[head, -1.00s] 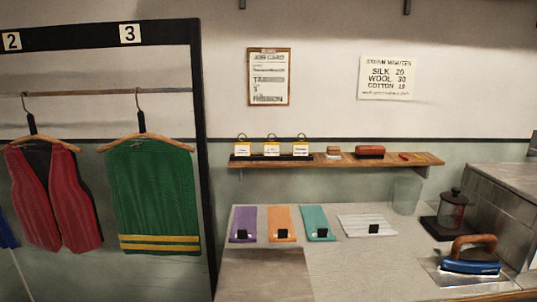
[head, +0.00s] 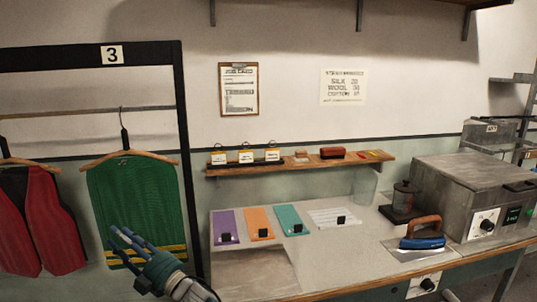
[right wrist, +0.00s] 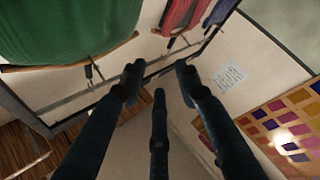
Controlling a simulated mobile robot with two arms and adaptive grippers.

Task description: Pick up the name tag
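My right gripper (head: 122,245) is low at the left in the head view, in front of the green garment and well apart from the tags. In the right wrist view, its fingers (right wrist: 160,80) are spread, with nothing between them. My left gripper is not in view.
The wooden shelf (head: 290,167) also holds a red block (head: 332,153). Below it, the worktop (head: 330,255) carries purple, orange and teal cards, a glass jar and a blue iron (head: 422,242). A green garment (head: 138,200) hangs on the dark rack at left.

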